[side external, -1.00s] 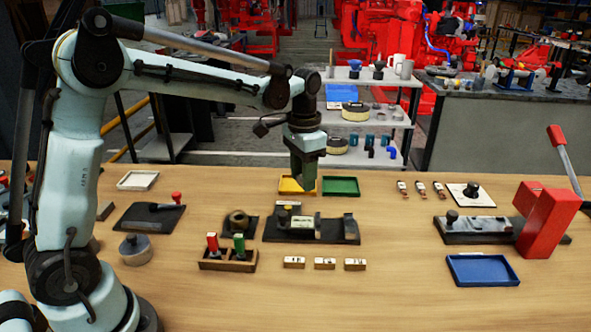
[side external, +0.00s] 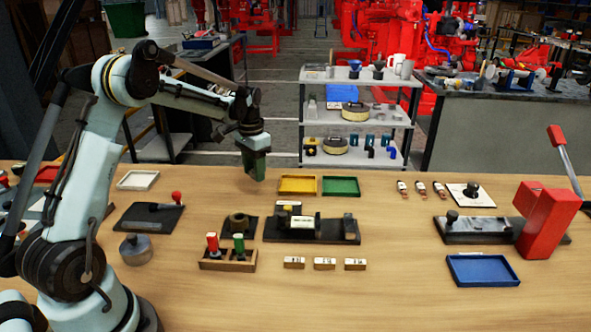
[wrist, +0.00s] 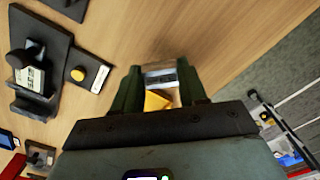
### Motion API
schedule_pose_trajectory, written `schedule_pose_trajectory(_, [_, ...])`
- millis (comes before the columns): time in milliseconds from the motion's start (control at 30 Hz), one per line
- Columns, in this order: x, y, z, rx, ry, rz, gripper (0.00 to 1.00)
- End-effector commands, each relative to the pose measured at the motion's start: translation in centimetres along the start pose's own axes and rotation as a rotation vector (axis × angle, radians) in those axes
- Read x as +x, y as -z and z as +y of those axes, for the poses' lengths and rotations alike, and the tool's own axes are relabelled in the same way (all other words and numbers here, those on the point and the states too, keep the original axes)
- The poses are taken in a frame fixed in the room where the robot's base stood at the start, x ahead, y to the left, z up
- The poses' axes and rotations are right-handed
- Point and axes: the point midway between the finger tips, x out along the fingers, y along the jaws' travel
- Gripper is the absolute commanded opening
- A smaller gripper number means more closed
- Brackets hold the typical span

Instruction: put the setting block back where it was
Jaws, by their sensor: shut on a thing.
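My gripper (side external: 254,176) is above the table behind the dark fixture and left of the yellow tray. In the wrist view, its green fingers (wrist: 160,84) are shut on a small silvery block (wrist: 160,74), which I take for the setting block. The block is too small to make out in the side view. The dark fixture (side external: 330,237) lies flat mid-table, with a white-labelled part and an upright dark post on it. It also shows at the upper left of the wrist view (wrist: 60,45), with a yellow button and a white label beside it.
A yellow tray (side external: 297,193) and a green tray (side external: 340,193) lie behind the fixture. A black base with a brass-coloured part (side external: 239,221) and a wooden holder (side external: 213,265) are to the left. Several small blocks (side external: 324,264) lie in front. A red lever press (side external: 546,218) stands right.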

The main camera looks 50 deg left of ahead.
Motion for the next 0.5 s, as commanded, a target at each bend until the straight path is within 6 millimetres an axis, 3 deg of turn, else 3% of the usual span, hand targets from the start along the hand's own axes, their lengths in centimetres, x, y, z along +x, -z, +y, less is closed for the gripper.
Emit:
schedule_pose_trajectory(133, [0.8, 0.1, -0.5, 0.000, 0.000, 0.000, 0.01])
schedule_pose_trajectory(367, [3.8, 0.1, -0.5, 0.001, 0.000, 0.000, 0.01])
schedule_pose_trajectory(500, [4.3, 0.1, -0.4, 0.001, 0.000, 0.000, 0.01])
